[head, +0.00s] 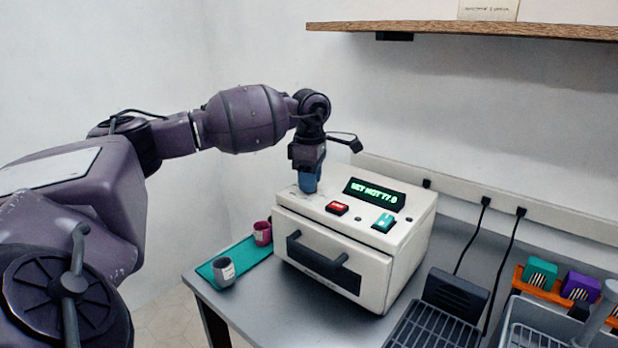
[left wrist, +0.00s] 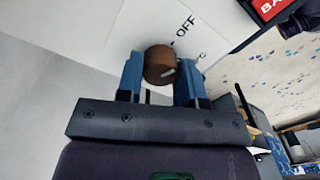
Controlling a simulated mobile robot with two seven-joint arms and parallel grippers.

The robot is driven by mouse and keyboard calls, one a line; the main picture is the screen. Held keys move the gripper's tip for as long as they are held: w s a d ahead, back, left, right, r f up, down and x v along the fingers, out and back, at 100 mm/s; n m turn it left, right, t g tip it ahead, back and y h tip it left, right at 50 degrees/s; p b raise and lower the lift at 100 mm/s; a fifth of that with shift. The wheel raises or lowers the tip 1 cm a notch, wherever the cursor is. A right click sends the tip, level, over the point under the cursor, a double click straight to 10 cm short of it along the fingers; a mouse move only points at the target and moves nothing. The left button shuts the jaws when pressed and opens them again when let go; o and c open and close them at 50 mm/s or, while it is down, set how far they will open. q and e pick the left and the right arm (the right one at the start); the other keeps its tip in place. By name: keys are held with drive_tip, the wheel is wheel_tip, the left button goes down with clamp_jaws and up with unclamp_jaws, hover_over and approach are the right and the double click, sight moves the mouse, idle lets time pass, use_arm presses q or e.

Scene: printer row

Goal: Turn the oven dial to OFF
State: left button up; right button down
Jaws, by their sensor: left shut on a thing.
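The oven (head: 330,258) is a cream box on the table, with a dark front handle and a green lit display (head: 374,194) that seems to read "SET HOT 77.0". My left gripper (head: 309,185) points down onto the left of its top and hides the dial in the head view. In the left wrist view the brown round dial (left wrist: 158,66) sits between the two blue fingers of my left gripper (left wrist: 160,78), which is shut on it. A pale pointer mark shows on the dial's lower right. The word OFF (left wrist: 186,26) is printed above right of the dial. My right gripper is not in view.
A red button (head: 337,208) and a teal switch (head: 384,222) are on the oven top. Two cups, grey (head: 224,271) and magenta (head: 262,233), stand on a teal mat at left. A black rack (head: 432,326) stands at right. A wooden shelf (head: 460,29) hangs above.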

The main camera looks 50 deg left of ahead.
use_arm(q)
drive_tip(key=shift+r+n, duration=0.1)
drive_tip(key=shift+n, duration=1.1)
drive_tip(key=shift+n+p, duration=0.35)
drive_tip(key=shift+n, duration=0.65)
drive_tip(key=o, duration=0.9)
